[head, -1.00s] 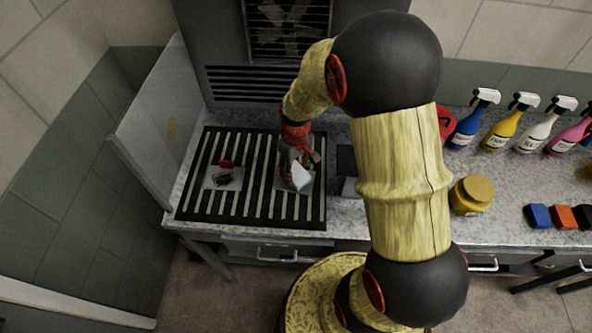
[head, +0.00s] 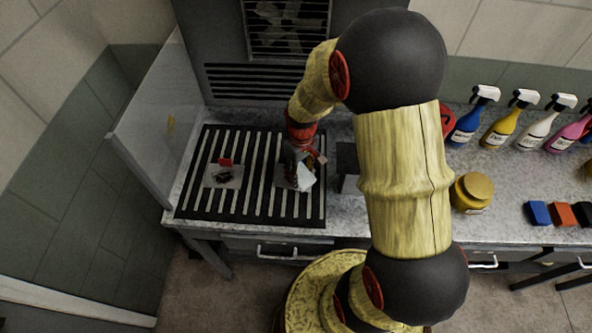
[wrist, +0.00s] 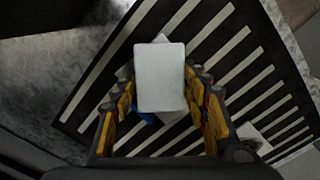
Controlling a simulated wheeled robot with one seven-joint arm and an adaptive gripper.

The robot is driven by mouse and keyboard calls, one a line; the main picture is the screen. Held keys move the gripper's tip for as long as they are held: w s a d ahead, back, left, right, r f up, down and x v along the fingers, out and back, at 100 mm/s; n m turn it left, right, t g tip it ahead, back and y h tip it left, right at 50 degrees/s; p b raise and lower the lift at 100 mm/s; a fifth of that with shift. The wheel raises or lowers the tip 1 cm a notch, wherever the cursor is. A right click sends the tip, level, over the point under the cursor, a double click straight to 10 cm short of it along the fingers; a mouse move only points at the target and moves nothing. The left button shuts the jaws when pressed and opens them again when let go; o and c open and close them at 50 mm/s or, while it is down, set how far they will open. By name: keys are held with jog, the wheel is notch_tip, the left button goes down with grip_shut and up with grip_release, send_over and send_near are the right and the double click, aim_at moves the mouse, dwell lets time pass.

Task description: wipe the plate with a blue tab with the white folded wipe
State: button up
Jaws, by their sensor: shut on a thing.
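The white folded wipe (wrist: 160,78) is held between the yellow-padded fingers of my gripper (wrist: 162,105) in the wrist view. In the head view, the wipe (head: 306,180) shows beside my gripper (head: 291,177), low over the right part of the slatted rack. The plate with the blue tab (wrist: 145,118) lies under the wipe, mostly hidden; only the blue tab and pale parts of the plate show around the wipe. I cannot tell whether the wipe touches the plate. Any marks on this plate are hidden.
A second plate (head: 214,184) with a red tab and a dark smear lies on the left of the black slatted rack (head: 250,215). A grey panel (head: 150,125) stands at the left. Spray bottles (head: 466,128), a yellow jar (head: 472,195) and coloured blocks (head: 538,214) stand to the right.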

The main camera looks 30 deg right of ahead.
jog(key=shift+s+d+r, duration=0.15)
jog(key=shift+s+d, duration=0.55)
jog(key=shift+d, duration=0.25)
jog(key=shift+r+p, duration=0.1)
jog(key=shift+p, duration=0.2)
jog(key=shift+w, duration=0.1)
jog(key=shift+a, duration=0.1)
jog(key=shift+w+a+r, duration=0.1)
jog(key=shift+w+a, duration=1.3)
jog(key=shift+r+p, duration=2.4)
jog(key=shift+r, duration=0.65)
